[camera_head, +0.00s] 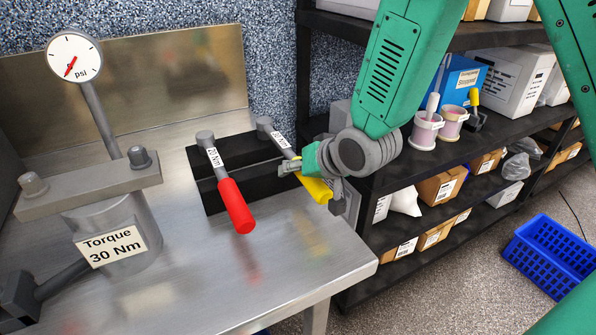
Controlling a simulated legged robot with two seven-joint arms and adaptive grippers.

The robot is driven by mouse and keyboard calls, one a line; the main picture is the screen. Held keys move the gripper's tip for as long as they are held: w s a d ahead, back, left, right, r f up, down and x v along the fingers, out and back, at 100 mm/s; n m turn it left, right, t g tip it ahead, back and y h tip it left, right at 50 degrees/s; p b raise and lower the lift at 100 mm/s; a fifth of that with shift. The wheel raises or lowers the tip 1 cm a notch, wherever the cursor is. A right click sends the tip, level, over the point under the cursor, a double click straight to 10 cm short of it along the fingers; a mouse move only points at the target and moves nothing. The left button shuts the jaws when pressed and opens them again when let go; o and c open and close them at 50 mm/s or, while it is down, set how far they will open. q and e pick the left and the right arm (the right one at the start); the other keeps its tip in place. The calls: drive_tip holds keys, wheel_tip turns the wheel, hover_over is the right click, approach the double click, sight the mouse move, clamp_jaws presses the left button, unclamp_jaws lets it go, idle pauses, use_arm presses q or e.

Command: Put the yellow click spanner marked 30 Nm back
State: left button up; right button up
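The yellow click spanner (318,190) lies with its grey head at the back of the black rack (212,198) on the steel bench. Its white label (279,140) is small and hard to read. Its yellow handle points to the front right, partly hidden by my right gripper (314,180). That gripper is at the handle, its fingers close around or beside it; whether they are shut on it cannot be made out. A red-handled spanner (236,205) marked 20 Nm lies to the left in the same rack. My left gripper is out of view.
A torque fixture (125,235) marked 30 Nm with a psi gauge (74,57) stands at the left. Dark shelves (392,178) with boxes and cups stand close on the right. A blue crate (548,255) is on the floor. The bench front is clear.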

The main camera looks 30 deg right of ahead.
sight(320, 191)
drive_tip(key=v, duration=0.6)
drive_tip(key=shift+s+r+p, duration=0.1)
drive_tip(key=shift+r+p, duration=0.1)
drive_tip(key=shift+p, duration=0.15)
drive_tip(key=p+v, duration=0.3)
drive_tip(key=p, duration=0.2)
drive_tip(key=p+v, duration=0.2)
drive_tip(key=p, duration=0.8)
drive_tip(key=shift+r, duration=0.15)
drive_tip(key=shift+s+p, duration=0.25)
drive_tip(key=shift+p, duration=0.3)
